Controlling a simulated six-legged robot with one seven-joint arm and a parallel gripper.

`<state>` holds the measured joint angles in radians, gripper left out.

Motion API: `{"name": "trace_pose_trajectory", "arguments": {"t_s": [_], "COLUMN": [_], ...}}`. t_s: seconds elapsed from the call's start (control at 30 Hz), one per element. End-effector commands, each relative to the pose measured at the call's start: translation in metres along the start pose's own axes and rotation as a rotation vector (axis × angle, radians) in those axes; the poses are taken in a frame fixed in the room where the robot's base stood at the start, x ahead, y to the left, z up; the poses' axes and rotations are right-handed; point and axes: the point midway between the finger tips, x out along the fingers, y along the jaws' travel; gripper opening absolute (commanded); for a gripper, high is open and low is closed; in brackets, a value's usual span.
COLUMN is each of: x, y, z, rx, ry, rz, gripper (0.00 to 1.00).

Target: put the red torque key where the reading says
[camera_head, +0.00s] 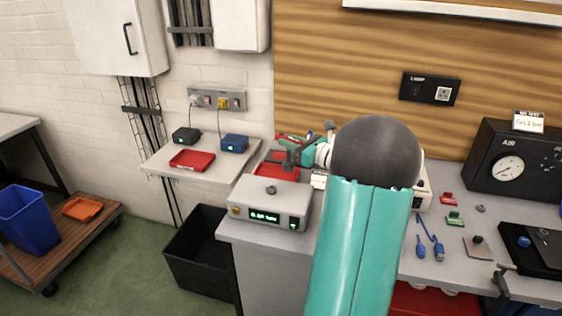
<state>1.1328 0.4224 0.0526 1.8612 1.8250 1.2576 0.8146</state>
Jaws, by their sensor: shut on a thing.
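My gripper (283,160) is at the end of my teal arm, above the back left of the bench, near a red tray (279,173). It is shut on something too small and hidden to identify. A red piece (287,138) shows just behind it; I cannot tell if this is the torque key or if the jaws hold it. Another small red piece (447,198) lies on the bench at right. A grey meter box (270,203) with a lit green display (264,216) stands in front of my gripper; its digits are too small to read surely.
A side shelf holds another red tray (192,160), a black box (186,136) and a blue box (235,143). A black bin (198,250) stands below. An AIR gauge box (512,160) with a card (528,121) and a green piece (455,218) are at right.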

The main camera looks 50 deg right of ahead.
Motion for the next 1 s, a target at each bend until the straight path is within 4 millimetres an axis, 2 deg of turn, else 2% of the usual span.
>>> {"name": "trace_pose_trajectory", "arguments": {"t_s": [0.2, 0.43, 0.67, 0.87, 1.0], "x": [0.036, 0.061, 0.072, 0.073, 0.073], "y": [-0.035, -0.056, -0.066, -0.066, -0.066], "z": [-0.024, -0.064, -0.079, -0.106, -0.110], "rx": [0.002, 0.002, 0.000, 0.002, -0.001], "ry": [-0.001, 0.000, -0.001, 0.000, -0.001], "rz": [0.000, 0.001, 0.000, 0.000, 0.000], "gripper": [0.00, 0.00, 0.00, 0.00, 0.00]}}
